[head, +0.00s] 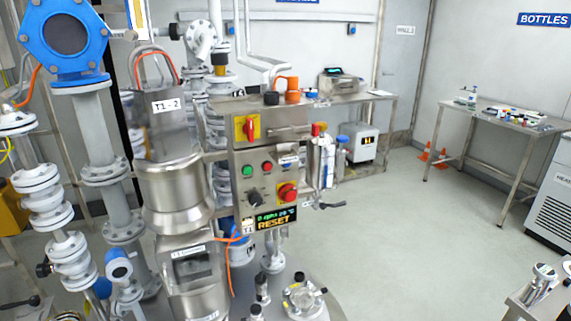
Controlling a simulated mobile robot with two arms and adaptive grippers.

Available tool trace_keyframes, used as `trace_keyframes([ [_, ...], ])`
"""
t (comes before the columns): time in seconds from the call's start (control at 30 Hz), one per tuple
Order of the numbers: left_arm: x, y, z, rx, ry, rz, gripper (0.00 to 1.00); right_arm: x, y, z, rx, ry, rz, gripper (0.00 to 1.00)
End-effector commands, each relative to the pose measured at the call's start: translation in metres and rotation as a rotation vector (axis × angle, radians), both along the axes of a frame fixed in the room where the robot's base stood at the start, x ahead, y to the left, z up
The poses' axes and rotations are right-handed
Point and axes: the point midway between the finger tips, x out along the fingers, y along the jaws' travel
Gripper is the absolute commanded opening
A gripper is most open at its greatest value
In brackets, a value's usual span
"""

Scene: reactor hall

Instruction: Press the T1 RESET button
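The grey T1 control panel (241,156) hangs near the picture's centre, beside the steel reactor column. It carries a green button (248,171), a red button (267,167), a black rotary knob (254,198) and a red mushroom button on yellow (287,192). A dark display (275,218) at its lower edge reads "0 rpm" and a temperature, with RESET in large orange letters. A small T1 label (248,227) sits left of the display. I cannot make out a button's own RESET lettering. Neither gripper is in view.
A red-yellow switch (247,128) sits on the upper box. The steel vessel (178,190) and white flanged pipes (100,170) crowd the left. Vessel-top fittings (302,296) stand below the panel. A bottle table (515,118) is at back right. The grey floor (405,235) right of the panel is clear.

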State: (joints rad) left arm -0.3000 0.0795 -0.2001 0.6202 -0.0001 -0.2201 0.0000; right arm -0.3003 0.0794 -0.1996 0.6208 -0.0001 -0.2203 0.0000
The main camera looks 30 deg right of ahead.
Motion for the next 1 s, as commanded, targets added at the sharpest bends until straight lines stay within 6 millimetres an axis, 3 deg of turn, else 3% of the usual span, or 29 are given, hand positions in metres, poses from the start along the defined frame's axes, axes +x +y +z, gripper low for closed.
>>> trace_keyframes([
  [0.3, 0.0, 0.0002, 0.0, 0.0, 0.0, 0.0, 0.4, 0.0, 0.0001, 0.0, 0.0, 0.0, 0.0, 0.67],
  [0.6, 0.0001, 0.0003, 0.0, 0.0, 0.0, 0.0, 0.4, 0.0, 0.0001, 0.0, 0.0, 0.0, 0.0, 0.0],
  [1.0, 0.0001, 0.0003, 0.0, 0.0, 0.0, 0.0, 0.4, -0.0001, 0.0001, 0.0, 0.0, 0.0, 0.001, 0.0],
])
